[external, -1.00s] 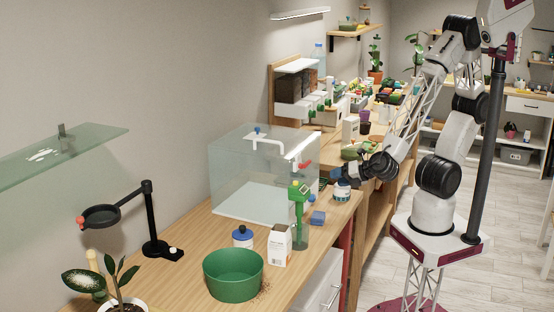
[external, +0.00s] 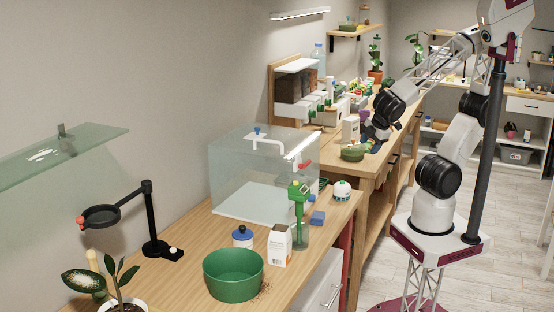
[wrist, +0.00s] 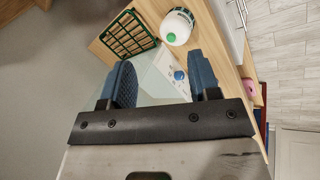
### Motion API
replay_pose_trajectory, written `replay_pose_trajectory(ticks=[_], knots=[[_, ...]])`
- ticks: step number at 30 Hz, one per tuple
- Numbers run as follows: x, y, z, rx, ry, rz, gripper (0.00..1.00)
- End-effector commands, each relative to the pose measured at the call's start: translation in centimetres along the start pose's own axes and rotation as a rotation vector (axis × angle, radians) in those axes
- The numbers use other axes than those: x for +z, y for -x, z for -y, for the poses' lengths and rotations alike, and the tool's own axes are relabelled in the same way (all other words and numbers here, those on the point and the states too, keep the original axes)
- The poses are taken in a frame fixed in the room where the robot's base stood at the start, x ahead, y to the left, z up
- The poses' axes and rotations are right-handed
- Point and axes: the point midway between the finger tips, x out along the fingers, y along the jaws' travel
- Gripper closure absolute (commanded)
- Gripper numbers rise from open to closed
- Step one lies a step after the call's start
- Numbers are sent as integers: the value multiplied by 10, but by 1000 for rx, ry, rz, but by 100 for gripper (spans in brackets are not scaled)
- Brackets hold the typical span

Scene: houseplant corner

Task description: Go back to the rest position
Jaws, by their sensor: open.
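A small white tub (external: 342,190) stands upright on the near bench, right of the clear box, well apart from my gripper. No marker of a rest position shows.
A clear box (external: 262,175), a green dispenser (external: 299,205), a white carton (external: 279,245) and a green pot (external: 233,276) stand on the near bench. In the wrist view a white container (wrist: 180,22) and a dark green grid tray (wrist: 128,34) lie beyond the fingers.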

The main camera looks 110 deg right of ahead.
Motion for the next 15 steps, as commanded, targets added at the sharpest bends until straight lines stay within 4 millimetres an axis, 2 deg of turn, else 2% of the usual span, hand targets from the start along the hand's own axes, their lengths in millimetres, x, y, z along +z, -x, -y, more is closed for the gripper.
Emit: replay_pose_trajectory(ticks=[9,15], knots=[[11,47,18,-263,-264,-77,44],[12,62,24,-344,-337,-105,44]])
